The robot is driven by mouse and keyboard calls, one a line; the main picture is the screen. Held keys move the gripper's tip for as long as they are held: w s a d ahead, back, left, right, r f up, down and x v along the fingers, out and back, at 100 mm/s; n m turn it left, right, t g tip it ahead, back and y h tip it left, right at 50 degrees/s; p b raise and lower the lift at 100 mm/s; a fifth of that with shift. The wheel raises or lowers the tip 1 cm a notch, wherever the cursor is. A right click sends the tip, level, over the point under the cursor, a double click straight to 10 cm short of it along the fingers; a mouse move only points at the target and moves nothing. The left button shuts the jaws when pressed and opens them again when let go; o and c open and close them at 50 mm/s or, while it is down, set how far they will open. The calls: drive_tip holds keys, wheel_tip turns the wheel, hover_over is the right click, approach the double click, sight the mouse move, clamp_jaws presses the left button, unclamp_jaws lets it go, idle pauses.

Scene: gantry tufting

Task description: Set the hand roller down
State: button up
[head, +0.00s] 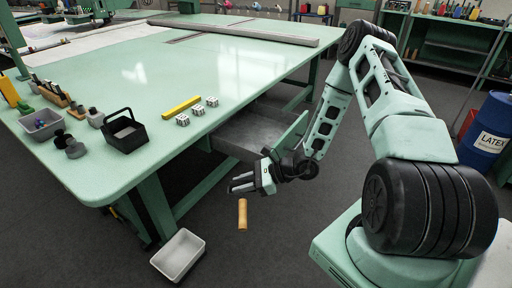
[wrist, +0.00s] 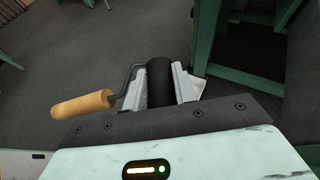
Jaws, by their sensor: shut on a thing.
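The hand roller has a wooden handle, a bent dark wire frame and a black roller; its handle (head: 242,213) hangs below my gripper (head: 243,184) in the head view. In the wrist view my gripper (wrist: 163,86) is shut on the black roller (wrist: 160,80) of the hand roller, with a pale finger on each side. The handle (wrist: 82,104) sticks out to the left there. My gripper is off the near right side of the green table (head: 110,180), over the floor. In the head view the roller part is hidden by the gripper.
An open grey drawer (head: 240,133) juts from under the table behind my gripper. A pale empty bin (head: 178,255) is on the floor at lower left. The table holds a black caddy (head: 125,133), white dice-like blocks (head: 197,110), a yellow bar (head: 182,106) and a grey tray (head: 40,124).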

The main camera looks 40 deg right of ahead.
wheel_tip(320, 180, down, 8)
drive_tip(key=b, duration=1.1)
drive_tip(key=shift+w+d+r, duration=0.15)
drive_tip(key=shift+w+r, duration=0.1)
drive_tip(key=shift+w, duration=0.1)
drive_tip(key=shift+w+b, duration=0.1)
drive_tip(key=shift+b, duration=0.45)
